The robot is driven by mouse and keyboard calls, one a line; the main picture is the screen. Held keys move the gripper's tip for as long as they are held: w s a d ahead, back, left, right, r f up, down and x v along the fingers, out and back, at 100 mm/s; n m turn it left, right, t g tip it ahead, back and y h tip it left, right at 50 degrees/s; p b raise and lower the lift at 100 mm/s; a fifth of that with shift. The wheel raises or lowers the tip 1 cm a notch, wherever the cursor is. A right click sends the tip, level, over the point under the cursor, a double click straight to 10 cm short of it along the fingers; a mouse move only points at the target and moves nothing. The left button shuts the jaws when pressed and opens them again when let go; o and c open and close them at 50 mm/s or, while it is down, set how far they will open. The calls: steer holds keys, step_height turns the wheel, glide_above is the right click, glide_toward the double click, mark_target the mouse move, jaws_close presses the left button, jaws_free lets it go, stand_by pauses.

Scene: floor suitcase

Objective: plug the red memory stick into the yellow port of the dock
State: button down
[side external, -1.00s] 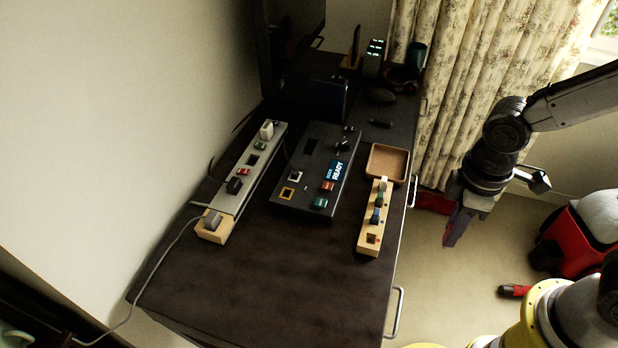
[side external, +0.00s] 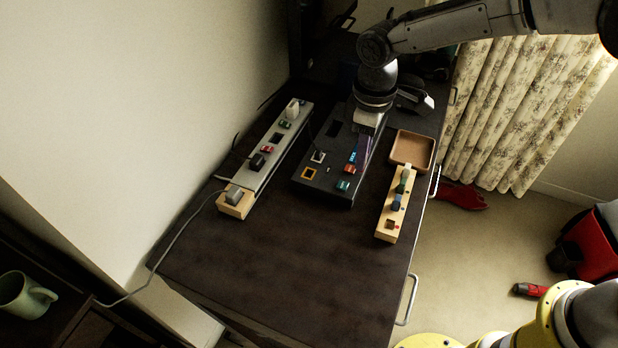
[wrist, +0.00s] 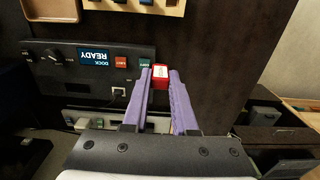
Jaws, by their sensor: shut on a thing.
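The red memory stick (wrist: 160,76) is held between the tips of my gripper's purple fingers (wrist: 160,84) in the wrist view. In the side external view my gripper (side external: 366,152) hangs over the dark dock (side external: 322,186), near its display, and I cannot make out the stick there. The yellow port (side external: 309,174) is a yellow-framed square at the dock's near left corner, apart from my gripper and uncovered. A white-framed port (side external: 318,157) lies just beyond it. The dock also shows in the wrist view (wrist: 60,84), its display reading "DOCK READY"; the yellow port is not visible there.
A grey power strip (side external: 262,165) with plugs lies left of the dock. A wooden block (side external: 384,232) holding several small sticks and a brown tray (side external: 429,155) lie to the right. Red and green buttons stand on the dock. The near desk top (side external: 290,265) is clear.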

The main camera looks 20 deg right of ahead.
steer(key=w+a+f, duration=0.2)
steer(key=w+f, duration=0.1)
steer(key=w, duration=0.1)
steer(key=w+a+f, duration=0.2)
steer(key=w+f, duration=0.1)
steer(key=w, duration=0.1)
steer(key=w+a+f, duration=0.2)
steer(key=w+f, duration=0.1)
steer(key=shift+w+f, duration=0.35)
steer(key=shift+w, duration=0.05)
steer(key=shift+w+a+f, duration=0.1)
steer(key=shift+w+f, duration=0.15)
steer(key=shift+f, duration=1.6)
steer(key=shift+f, duration=0.2)
steer(key=c, duration=0.7)
jaws_free()
steer(key=shift+r, duration=0.1)
